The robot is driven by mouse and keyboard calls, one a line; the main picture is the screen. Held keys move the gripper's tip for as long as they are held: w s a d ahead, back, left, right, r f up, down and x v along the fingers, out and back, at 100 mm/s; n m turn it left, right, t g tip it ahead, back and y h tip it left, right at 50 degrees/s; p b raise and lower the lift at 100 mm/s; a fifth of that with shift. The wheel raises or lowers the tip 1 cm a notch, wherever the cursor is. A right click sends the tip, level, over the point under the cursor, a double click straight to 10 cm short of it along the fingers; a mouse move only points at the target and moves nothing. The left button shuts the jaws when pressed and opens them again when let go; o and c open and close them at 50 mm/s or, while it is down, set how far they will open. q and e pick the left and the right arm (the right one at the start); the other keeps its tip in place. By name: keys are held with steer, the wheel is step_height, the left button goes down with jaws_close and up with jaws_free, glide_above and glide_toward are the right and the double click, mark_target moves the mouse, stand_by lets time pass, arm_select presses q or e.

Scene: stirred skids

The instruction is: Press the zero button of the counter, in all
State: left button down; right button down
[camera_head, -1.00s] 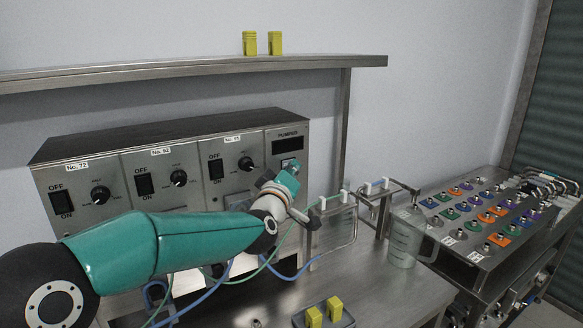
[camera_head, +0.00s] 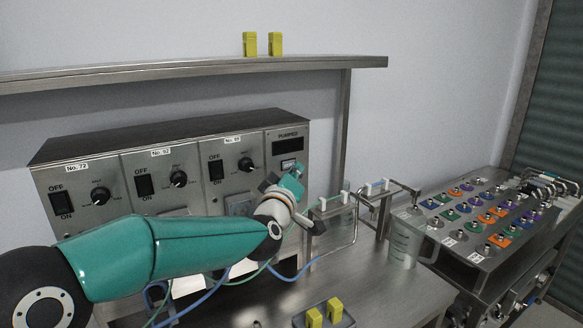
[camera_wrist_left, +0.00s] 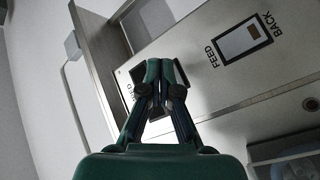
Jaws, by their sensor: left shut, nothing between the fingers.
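The counter (camera_head: 288,144) is the dark display window marked PUMPED at the right end of the metal control box. Just under it is a small pale-framed button (camera_head: 288,163), probably the zero button; its lettering is too small to read. My left gripper (camera_head: 297,171) is just below and right of this button in the head view; I cannot tell whether it touches. My right gripper is not in view.
The control box (camera_head: 150,140) carries several OFF/ON switches and knobs. A FEED/BACK switch (camera_wrist_left: 240,40) sits beside the fingers in the wrist view. A clear jug (camera_head: 404,243) and tubing stand to the right.

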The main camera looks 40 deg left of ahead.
arm_select(q)
steer(key=shift+s+d, duration=0.35)
steer(key=shift+d, duration=0.45)
steer(key=shift+s+d, duration=0.3)
steer(key=shift+d, duration=0.45)
steer(key=shift+s+d, duration=0.35)
steer(key=shift+d, duration=0.45)
